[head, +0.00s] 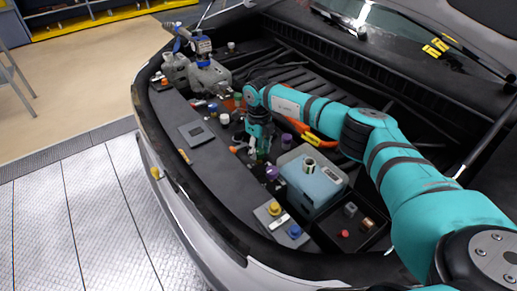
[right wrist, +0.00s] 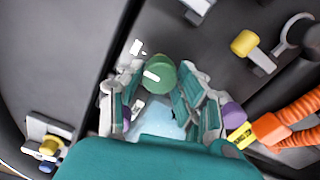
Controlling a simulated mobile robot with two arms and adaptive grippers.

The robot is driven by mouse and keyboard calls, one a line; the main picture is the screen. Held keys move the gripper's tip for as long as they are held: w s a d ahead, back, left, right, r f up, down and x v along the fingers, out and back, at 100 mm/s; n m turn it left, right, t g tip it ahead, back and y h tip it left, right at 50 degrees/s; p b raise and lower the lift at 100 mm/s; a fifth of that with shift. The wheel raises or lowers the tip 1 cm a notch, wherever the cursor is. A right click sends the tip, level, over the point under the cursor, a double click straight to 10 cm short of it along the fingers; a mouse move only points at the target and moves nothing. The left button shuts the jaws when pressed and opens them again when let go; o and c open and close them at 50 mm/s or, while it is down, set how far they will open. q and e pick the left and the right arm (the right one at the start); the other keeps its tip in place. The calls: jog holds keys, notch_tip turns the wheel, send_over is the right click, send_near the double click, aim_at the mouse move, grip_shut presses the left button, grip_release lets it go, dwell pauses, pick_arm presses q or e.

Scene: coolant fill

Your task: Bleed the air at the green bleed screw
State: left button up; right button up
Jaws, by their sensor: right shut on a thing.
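My right gripper (head: 262,150) reaches down into the open engine bay, near the middle. In the right wrist view its fingers stand on both sides of the green bleed screw (right wrist: 158,74), a round green knob with a white mark on top, and are shut on it. A pale blue surface lies below the knob between the fingers. In the head view the gripper hides the screw. My left gripper is not in view.
A blue-grey box (head: 312,180) with a pale cap stands right of the gripper. A dark tray (head: 372,238) with small blocks is at the front right. Orange hoses (right wrist: 298,116) and purple caps (head: 272,172) are close by. Grey bottles (head: 208,77) stand at the far left end.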

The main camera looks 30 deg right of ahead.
aim_at(259, 150)
jog(key=shift+r, duration=0.1)
dwell(0.3)
jog(key=o, duration=1.1)
jog(key=shift+o, duration=0.2)
notch_tip(259, 150, up, 12)
